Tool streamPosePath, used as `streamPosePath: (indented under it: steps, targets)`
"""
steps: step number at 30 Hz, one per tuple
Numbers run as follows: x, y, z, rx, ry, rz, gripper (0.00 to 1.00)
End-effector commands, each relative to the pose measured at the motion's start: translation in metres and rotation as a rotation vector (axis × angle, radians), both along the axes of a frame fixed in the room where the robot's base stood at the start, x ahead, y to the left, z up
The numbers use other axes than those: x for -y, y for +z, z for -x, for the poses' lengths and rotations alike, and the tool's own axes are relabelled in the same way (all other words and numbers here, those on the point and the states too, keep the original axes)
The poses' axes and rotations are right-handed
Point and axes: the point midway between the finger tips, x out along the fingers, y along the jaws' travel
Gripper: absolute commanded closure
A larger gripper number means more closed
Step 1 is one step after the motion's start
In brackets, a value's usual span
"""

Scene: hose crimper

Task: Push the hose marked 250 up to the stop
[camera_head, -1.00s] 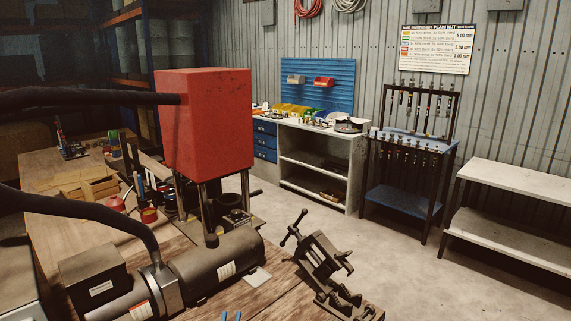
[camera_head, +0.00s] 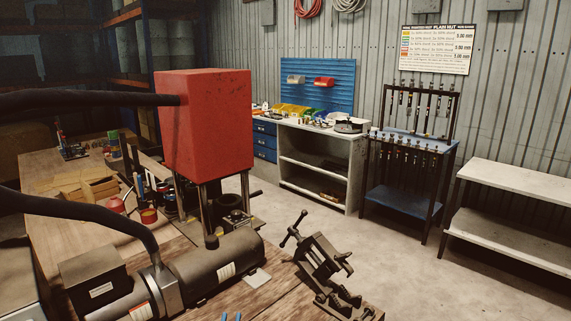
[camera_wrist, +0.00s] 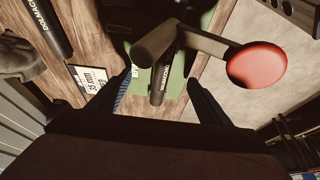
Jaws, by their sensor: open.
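My gripper (camera_wrist: 160,80) shows in the wrist view with its two dark fingers apart. A short dark cylinder with pale lettering (camera_wrist: 158,82) stands between and beyond the fingertips; I cannot tell whether they touch it. Another black cylinder with white lettering (camera_wrist: 48,28) is at the upper left. I cannot read a 250 mark on anything, so the hose is not identified, and no stop is clearly visible. In the head view, the red-topped press (camera_head: 205,120) stands on the wooden bench. My gripper is not clearly visible there.
A round red knob on a grey lever (camera_wrist: 256,65) is close to the right finger. A white card (camera_wrist: 92,78) lies left of the fingers. In the head view, a dark vise (camera_head: 322,258) sits at the bench edge, and a rack of tools (camera_head: 412,150) stands behind open floor.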

Motion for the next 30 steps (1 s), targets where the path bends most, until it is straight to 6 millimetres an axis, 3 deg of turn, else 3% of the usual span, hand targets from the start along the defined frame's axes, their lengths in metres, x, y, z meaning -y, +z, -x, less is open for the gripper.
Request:
streamPosePath:
  steps: [30]
  targets:
    - [0.0, 0.066, 0.0, 0.001, 0.001, -0.001, 0.28]
